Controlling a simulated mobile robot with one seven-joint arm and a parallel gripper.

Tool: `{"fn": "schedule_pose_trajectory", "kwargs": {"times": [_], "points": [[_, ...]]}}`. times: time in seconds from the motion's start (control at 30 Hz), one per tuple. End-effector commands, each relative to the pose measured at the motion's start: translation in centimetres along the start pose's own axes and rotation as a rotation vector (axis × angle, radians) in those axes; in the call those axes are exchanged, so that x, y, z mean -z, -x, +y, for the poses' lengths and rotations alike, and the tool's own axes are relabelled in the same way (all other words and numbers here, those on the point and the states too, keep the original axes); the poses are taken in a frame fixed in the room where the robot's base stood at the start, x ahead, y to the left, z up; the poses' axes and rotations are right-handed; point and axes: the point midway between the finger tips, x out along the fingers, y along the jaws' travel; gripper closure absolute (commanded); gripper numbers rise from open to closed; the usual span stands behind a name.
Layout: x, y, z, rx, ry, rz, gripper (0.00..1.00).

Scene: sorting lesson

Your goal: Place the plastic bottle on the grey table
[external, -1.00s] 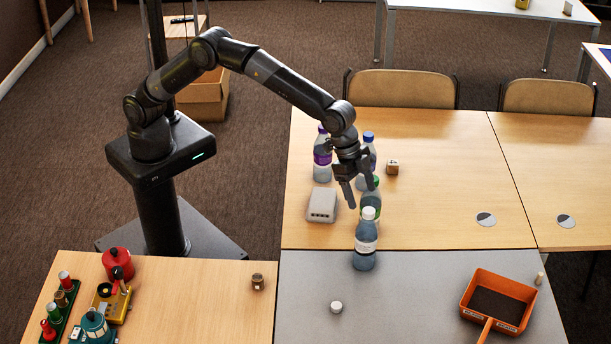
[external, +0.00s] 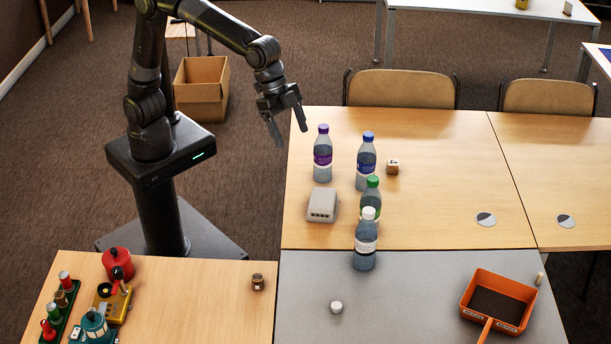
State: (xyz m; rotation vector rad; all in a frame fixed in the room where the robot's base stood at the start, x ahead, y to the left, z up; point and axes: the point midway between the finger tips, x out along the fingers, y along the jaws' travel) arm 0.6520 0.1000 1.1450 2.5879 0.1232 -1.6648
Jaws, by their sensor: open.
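A plastic bottle with a white cap (external: 366,243) stands upright on the grey table (external: 400,300), close to its back edge. Three more bottles stand upright on the wooden table (external: 440,150) behind: a purple-capped bottle (external: 323,160), a blue-capped bottle (external: 366,165) and a green-capped bottle (external: 373,188). The green-capped one is partly hidden by the white-capped one. My gripper (external: 290,135) is open and empty. It hangs in the air, left of and above the bottles, apart from them all.
On the grey table are a white round piece (external: 336,307) and an orange dustpan (external: 465,300). The grey table's middle is clear. Toys, including a red pot (external: 116,263), crowd the left table.

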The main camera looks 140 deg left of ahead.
Motion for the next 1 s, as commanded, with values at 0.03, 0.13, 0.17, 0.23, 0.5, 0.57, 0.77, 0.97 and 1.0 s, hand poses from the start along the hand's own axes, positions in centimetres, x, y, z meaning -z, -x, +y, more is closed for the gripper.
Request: {"fn": "schedule_pose_trajectory", "kwargs": {"times": [0.03,0.13,0.17,0.23,0.5,0.57,0.77,0.97,1.0], "points": [[-1.5,1.9,0.7,-0.002,-0.006,0.007,0.26],[-4.5,4.7,1.9,-0.006,-0.016,0.013,0.26],[-5.5,5.4,2.3,-0.007,-0.019,0.015,0.26],[-7.8,7.1,3.0,-0.009,-0.026,0.020,0.26],[-17.5,11.8,5.1,-0.020,-0.053,0.037,0.26],[-19.8,12.5,5.3,-0.022,-0.059,0.041,0.26],[-27.4,13.6,6.0,-0.030,-0.077,0.054,0.26],[-32.8,13.4,6.2,-0.035,-0.090,0.062,0.26],[-33.4,13.3,6.2,-0.036,-0.092,0.064,0.26]]}}
